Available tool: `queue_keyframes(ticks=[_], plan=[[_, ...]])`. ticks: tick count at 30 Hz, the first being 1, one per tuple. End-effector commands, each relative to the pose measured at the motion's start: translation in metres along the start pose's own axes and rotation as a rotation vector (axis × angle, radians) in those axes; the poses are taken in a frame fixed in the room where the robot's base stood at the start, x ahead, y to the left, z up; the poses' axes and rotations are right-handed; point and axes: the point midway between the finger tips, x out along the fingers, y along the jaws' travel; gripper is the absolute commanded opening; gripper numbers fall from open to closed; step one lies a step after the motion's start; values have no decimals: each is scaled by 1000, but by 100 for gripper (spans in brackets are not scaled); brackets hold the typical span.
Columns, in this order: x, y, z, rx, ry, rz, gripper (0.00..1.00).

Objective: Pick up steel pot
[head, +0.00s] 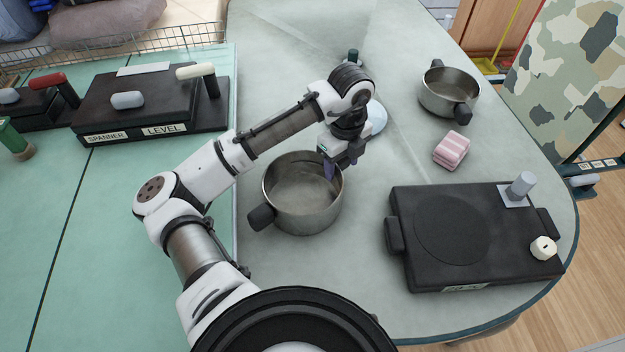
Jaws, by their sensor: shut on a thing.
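A steel pot (290,205) with dark side handles stands on the grey-green table, left of the black hot plate. My gripper (336,169) is at the pot's upper right rim, pointing down, and is shut on that side of the pot. The fingertips are small and partly hidden, so whether they grip the rim or the far handle is hard to tell. The pot looks upright; I cannot tell whether its base touches the table. A second, smaller steel pot (449,90) stands at the back right, apart from my gripper.
A pale round item (377,117) lies partly behind my wrist.

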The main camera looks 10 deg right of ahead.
Motion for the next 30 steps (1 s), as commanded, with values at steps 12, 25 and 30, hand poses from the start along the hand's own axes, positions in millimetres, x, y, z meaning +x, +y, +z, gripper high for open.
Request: queue_keyframes(ticks=[12, 25, 30], plan=[[-32, 0, 0, 0, -2, -2, 0], [-148, 0, 1, -1, -7, -1, 0], [-179, 0, 1, 0, -4, 0, 0]])
